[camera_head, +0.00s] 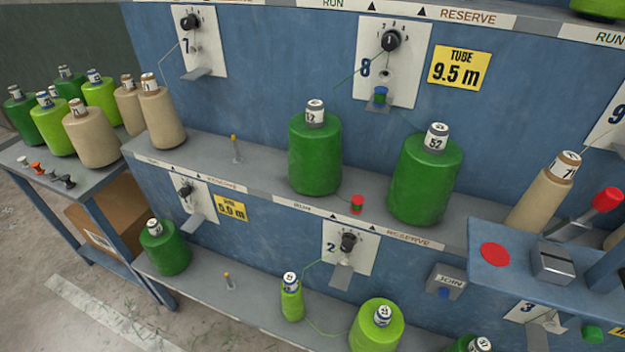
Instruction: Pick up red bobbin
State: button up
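A small red bobbin (357,204) stands on the upper grey shelf (262,180), near its front edge. My gripper does not show in this view.
A blue panel with numbered dials (390,40) rises behind the shelf. A blue ledge (520,283) with a red disc (495,255) and a red-knobbed lever (607,200) juts out at right. A side table (20,150) at left holds several cones. Threads run to some cones.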

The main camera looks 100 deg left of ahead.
aim_at(357, 201)
jog(key=u, duration=1.95)
